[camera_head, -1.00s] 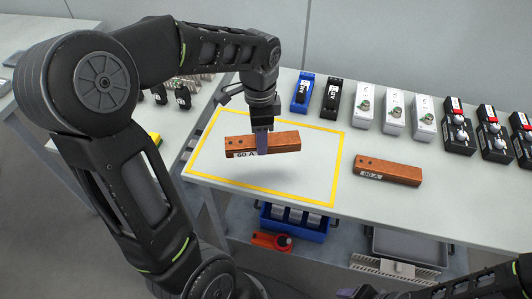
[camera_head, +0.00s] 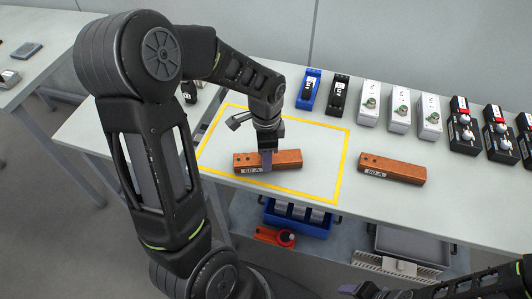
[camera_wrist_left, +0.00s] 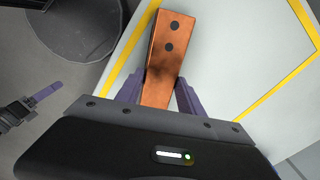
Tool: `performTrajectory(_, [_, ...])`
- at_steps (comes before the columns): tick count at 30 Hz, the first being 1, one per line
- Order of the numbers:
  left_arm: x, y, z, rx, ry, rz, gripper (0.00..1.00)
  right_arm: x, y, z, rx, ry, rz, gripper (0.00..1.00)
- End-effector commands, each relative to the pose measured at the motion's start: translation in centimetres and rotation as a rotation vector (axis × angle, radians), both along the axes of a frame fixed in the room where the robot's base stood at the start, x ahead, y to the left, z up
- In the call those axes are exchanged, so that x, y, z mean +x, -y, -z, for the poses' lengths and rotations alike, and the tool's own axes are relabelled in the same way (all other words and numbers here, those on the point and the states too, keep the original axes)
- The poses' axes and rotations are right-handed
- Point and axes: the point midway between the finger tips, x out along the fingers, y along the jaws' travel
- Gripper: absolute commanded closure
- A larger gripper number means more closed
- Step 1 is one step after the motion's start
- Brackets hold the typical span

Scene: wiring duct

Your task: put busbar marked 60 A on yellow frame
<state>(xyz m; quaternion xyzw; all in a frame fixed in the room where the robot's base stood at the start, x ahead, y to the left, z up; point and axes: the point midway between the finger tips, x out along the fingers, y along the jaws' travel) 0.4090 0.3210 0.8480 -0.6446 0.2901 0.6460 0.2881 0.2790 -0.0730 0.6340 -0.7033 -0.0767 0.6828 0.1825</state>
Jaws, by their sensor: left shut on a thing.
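The copper busbar marked 60 A (camera_head: 288,159) lies level within the yellow frame (camera_head: 341,172) on the table, near the frame's front side. It also shows in the left wrist view (camera_wrist_left: 168,55), with two dark holes at its far end. Whether the busbar touches the table is hard to tell. A second copper busbar, marked 80 A (camera_head: 393,169), lies on the table to the right of the frame.
A row of blue, black and white devices (camera_head: 370,103) stands along the back, with black units (camera_head: 464,128) at the right. A blue bin (camera_head: 298,219) and a grey tray (camera_head: 412,245) are below the table's front edge. The frame's right part is clear.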

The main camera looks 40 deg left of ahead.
Motion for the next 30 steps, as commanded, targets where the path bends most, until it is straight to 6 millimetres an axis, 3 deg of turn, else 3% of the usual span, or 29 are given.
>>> performTrajectory(11, [0.06,0.00,0.49,0.000,0.003,0.000,0.98,0.00,0.00,0.39,0.000,0.000,0.000,0.43])
performTrajectory(12, [0.06,0.00,0.36,0.000,0.003,0.000,0.53,0.00,0.00,0.27,0.000,0.000,0.000,0.43])
performTrajectory(19, [0.06,0.00,0.32,-0.001,0.002,0.000,0.34,0.00,0.00,0.23,0.000,0.000,0.000,0.43])
performTrajectory(30, [0.06,0.00,-0.24,0.000,0.003,0.000,0.33,0.00,0.00,-0.17,0.000,0.000,0.000,0.43])
